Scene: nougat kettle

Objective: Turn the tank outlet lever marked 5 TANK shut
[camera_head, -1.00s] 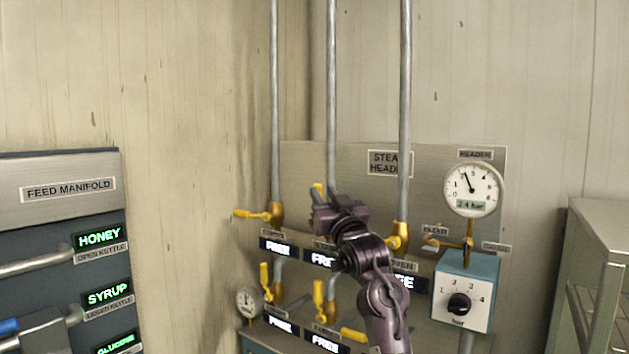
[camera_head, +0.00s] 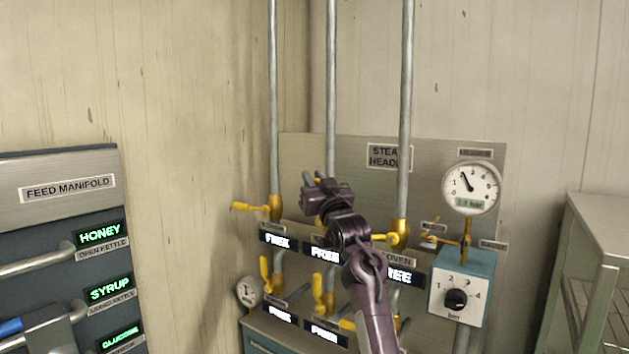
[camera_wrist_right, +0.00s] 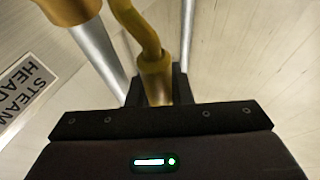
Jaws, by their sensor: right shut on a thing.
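My right gripper (camera_head: 312,186) is at the upper middle valve of the steam header panel, in front of the middle pipe. It is shut on a yellow lever. In the right wrist view, the lever (camera_wrist_right: 153,68) is a bent yellow bar whose end sits between the dark fingers. In the head view the gripper hides most of this lever and its valve. I cannot read a 5 TANK mark in either view, so I cannot tell whether this is that lever. My left gripper is not in view.
Other yellow levers stand close by: upper left (camera_head: 250,207), upper right (camera_head: 385,238) and lower left (camera_head: 265,274). A round gauge (camera_head: 471,188) and a blue box with a black knob (camera_head: 456,299) are on the right. The feed manifold (camera_head: 62,190) is at the left.

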